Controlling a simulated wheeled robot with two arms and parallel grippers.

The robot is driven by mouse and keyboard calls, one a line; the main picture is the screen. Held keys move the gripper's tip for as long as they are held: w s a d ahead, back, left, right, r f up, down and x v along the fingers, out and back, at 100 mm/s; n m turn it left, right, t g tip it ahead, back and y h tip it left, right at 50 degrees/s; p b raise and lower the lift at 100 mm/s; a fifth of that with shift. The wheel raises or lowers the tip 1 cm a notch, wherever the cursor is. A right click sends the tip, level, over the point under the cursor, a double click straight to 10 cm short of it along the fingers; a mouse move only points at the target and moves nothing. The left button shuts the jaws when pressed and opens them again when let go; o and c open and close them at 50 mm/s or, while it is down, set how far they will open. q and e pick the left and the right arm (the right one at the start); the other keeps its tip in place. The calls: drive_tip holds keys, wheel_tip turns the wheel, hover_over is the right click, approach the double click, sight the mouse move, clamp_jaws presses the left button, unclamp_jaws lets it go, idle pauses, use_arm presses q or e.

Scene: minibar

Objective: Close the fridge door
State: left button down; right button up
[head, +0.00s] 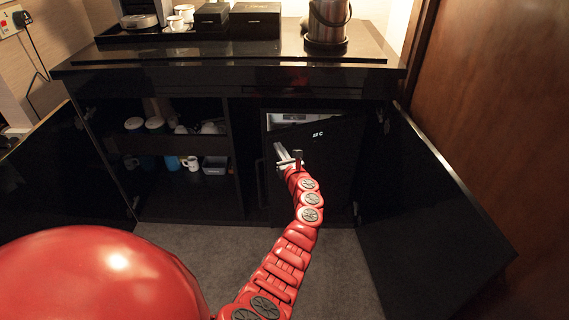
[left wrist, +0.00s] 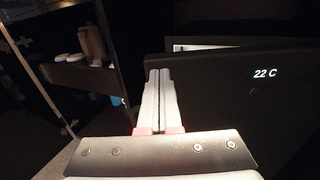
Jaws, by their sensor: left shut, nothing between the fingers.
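The fridge door (head: 335,165) is a black panel with a small lit temperature display, inside the right part of the cabinet. It stands partly open, and a strip of the pale fridge interior (head: 290,119) shows above it. In the left wrist view the door (left wrist: 225,110) fills the right side, with its display reading 22 C. My left gripper (head: 281,152) is shut and empty at the left part of the door in the head view. In the left wrist view its fingers (left wrist: 158,78) lie together near the door's left edge. I cannot tell whether they touch it. My right gripper is not in view.
The right cabinet door (head: 430,215) and left cabinet door (head: 60,175) stand wide open. Shelves at left hold cups and a grey bin (head: 215,165). The countertop (head: 230,50) carries a kettle (head: 327,25) and black boxes. Grey carpet (head: 190,245) lies clear in front.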

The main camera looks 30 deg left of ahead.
sight(273, 138)
use_arm(q)
drive_tip(key=b+x, duration=0.1)
drive_tip(key=x, duration=0.2)
drive_tip(key=shift+f, duration=0.15)
drive_tip(key=shift+w+a+b, duration=0.15)
drive_tip(key=shift+a+b, duration=0.05)
drive_tip(key=shift+b, duration=0.15)
